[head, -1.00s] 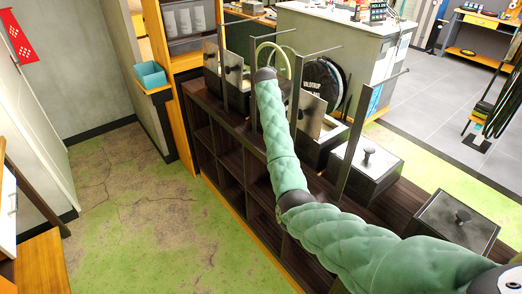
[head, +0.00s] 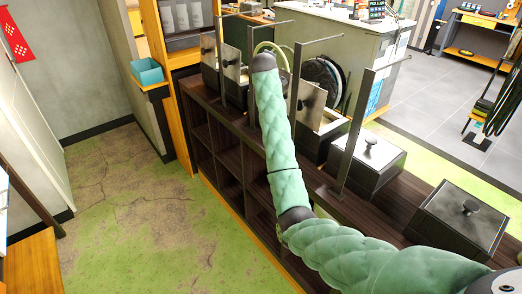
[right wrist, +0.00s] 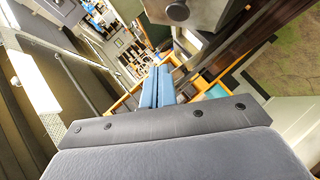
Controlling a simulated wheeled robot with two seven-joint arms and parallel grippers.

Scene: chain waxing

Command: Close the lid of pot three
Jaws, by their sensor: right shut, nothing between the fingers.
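A row of dark square pots stands on the brown shelf unit; I cannot tell for sure which is pot three. Two far pots have raised lids, the leftmost lid (head: 209,50) and the one beside it (head: 231,62). Nearer, an open pot (head: 318,140) has its lid (head: 312,96) raised. Two nearest pots, one (head: 364,172) and another (head: 458,226), are closed. My right arm reaches over the row; its gripper is hidden in the head view. In the right wrist view my right gripper (right wrist: 158,70) is shut and empty, with a knobbed grey lid (right wrist: 212,12) above it. My left gripper is out of view.
Upright dark posts with horizontal arms, one being the near post (head: 353,140), rise along the shelf unit (head: 232,150). A white-topped cabinet (head: 335,30) stands behind the pots. A teal bin (head: 147,71) is at the left. The floor in front is clear.

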